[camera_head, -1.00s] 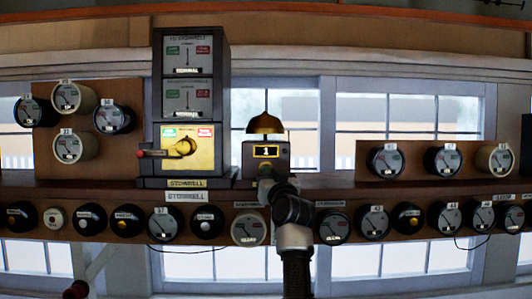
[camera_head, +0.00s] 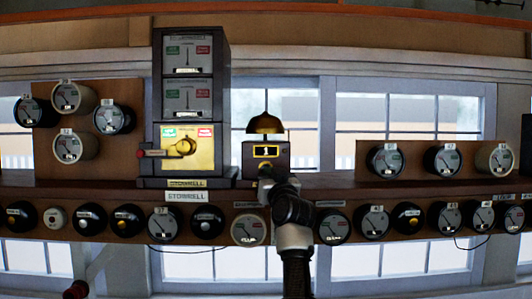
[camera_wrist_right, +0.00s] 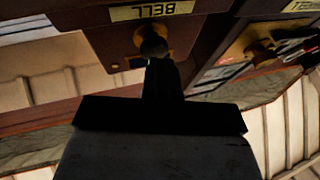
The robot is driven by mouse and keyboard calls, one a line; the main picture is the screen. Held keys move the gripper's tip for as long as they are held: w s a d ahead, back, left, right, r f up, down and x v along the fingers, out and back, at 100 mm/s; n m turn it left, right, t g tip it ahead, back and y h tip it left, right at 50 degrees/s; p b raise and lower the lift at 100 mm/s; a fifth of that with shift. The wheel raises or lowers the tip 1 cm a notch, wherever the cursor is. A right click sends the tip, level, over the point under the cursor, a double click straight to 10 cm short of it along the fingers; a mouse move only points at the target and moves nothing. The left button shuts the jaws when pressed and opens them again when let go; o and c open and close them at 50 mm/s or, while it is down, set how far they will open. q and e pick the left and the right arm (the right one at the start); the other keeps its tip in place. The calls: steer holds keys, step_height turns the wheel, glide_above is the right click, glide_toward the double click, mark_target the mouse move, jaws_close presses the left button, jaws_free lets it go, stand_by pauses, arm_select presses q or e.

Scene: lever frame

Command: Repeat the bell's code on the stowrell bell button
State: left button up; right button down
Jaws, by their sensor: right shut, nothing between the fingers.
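The bell box (camera_head: 250,155) stands on the shelf with a brass bell dome (camera_head: 265,123) above it. Its small display (camera_head: 266,151) shows no digit I can read. In the right wrist view the box appears upside down, with a BELL label (camera_wrist_right: 152,10) and a round brass button (camera_wrist_right: 150,38). My right gripper (camera_head: 266,181) is shut and empty, in front of the box's lower face. In the wrist view its fingertips (camera_wrist_right: 160,64) are at the button's edge; I cannot tell whether they touch or press it. My left gripper is not in view.
The grey Stowrell cabinet (camera_head: 222,110), with a yellow panel (camera_head: 203,150) and a red-tipped handle, stands left of the bell. Round dials line the shelf's front (camera_head: 345,195), and more are mounted on wooden boards (camera_head: 378,152) at both sides. Windows are behind.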

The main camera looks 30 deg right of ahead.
steer(key=shift+w+d, duration=0.1)
steer(key=shift+w, duration=0.05)
steer(key=shift+s+a, duration=0.2)
steer(key=shift+s, duration=0.1)
stand_by(0.5)
steer(key=shift+s+b, duration=0.1)
steer(key=shift+b, duration=0.2)
steer(key=s, duration=0.1)
steer(key=s+a+b, duration=0.1)
steer(key=s, duration=0.1)
steer(key=s+a, duration=0.1)
steer(key=shift+s+a, duration=0.1)
steer(key=shift+s, duration=0.05)
steer(key=shift+f+b, duration=0.1)
steer(key=shift+b, duration=0.2)
